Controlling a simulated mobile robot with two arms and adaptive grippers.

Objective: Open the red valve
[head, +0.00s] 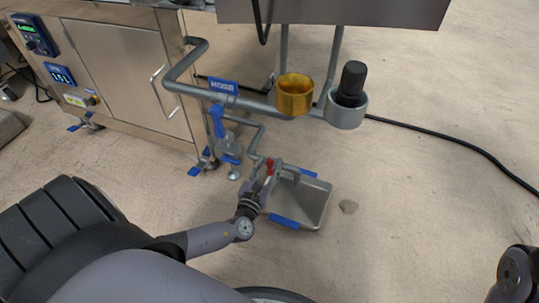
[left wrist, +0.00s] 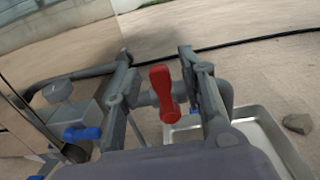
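The red valve handle (head: 269,167) sits on a grey pipe above a metal tray, near the middle of the head view. In the left wrist view the red handle (left wrist: 162,88) stands upright between the two fingers. My left gripper (head: 264,180) is right at the valve, partly hiding it in the head view. In the left wrist view my left gripper (left wrist: 158,75) is open, with a finger on each side of the handle and visible gaps. Only a dark part of my right arm shows at the lower right of the head view; its gripper is outside the frame.
A metal tray (head: 318,205) with blue edge strips lies below the valve. A blue-handled valve (head: 217,120) stands to the left. A brass cup (head: 294,95) and a black-topped cylinder (head: 351,84) are above. A steel cabinet (head: 125,70) stands left; floor at right is mostly clear.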

